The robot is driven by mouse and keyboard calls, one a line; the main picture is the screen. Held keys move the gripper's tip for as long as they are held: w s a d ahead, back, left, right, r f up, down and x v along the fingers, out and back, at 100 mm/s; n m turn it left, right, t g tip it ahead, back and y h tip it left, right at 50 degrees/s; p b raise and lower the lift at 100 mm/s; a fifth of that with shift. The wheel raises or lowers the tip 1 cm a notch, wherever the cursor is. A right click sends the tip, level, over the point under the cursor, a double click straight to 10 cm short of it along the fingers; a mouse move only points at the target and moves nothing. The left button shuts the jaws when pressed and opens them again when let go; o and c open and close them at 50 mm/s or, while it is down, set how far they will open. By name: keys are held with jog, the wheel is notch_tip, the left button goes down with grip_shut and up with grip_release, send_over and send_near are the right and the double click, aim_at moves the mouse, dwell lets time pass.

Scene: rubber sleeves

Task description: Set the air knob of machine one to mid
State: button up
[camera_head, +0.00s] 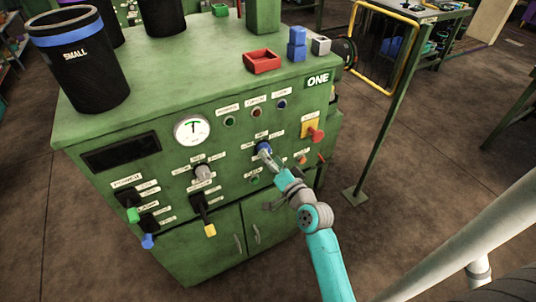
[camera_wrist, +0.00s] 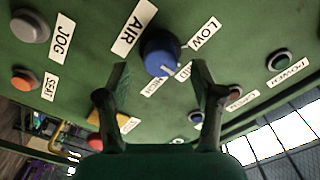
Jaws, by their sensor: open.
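The blue air knob (camera_head: 264,148) is on the front panel of the green machine marked ONE (camera_head: 318,81). In the wrist view the knob (camera_wrist: 158,50) sits beside the AIR label (camera_wrist: 134,28), with LOW (camera_wrist: 205,33), MID (camera_wrist: 184,71) and HIGH (camera_wrist: 153,85) labels around it. Its white mark is on the side towards MID and HIGH; I cannot tell its exact setting. My gripper (camera_head: 272,161) is in front of the knob. In the wrist view its open fingers (camera_wrist: 159,72) lie to either side, with no contact visible.
A red emergency-style knob on a yellow plate (camera_head: 312,131) is right of the air knob. A grey knob (camera_head: 203,172) and a yellow-tipped lever (camera_head: 208,225) are to its left.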

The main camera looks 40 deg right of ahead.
jog(key=v, duration=0.9)
jog(key=shift+s, duration=0.2)
jog(key=shift+a, duration=0.1)
jog(key=s+a+f+n+g+y, duration=0.1)
jog(key=s+a+f+n, duration=0.25)
jog(key=s+a, duration=0.5)
jog(key=s+a+f+n+g+y, duration=0.1)
jog(key=s+a+f+n, duration=0.25)
jog(key=s+a, duration=0.5)
jog(key=s+a+r+n+y, duration=0.1)
jog(key=s+r+n, duration=0.1)
jog(key=s, duration=0.3)
jog(key=s+a+r+n+y, duration=0.2)
jog(key=s+n, duration=0.2)
jog(key=s, duration=0.1)
jog(key=shift+s+r+g, duration=0.3)
jog(key=shift+s+r, duration=0.05)
jog(key=shift+s, duration=0.05)
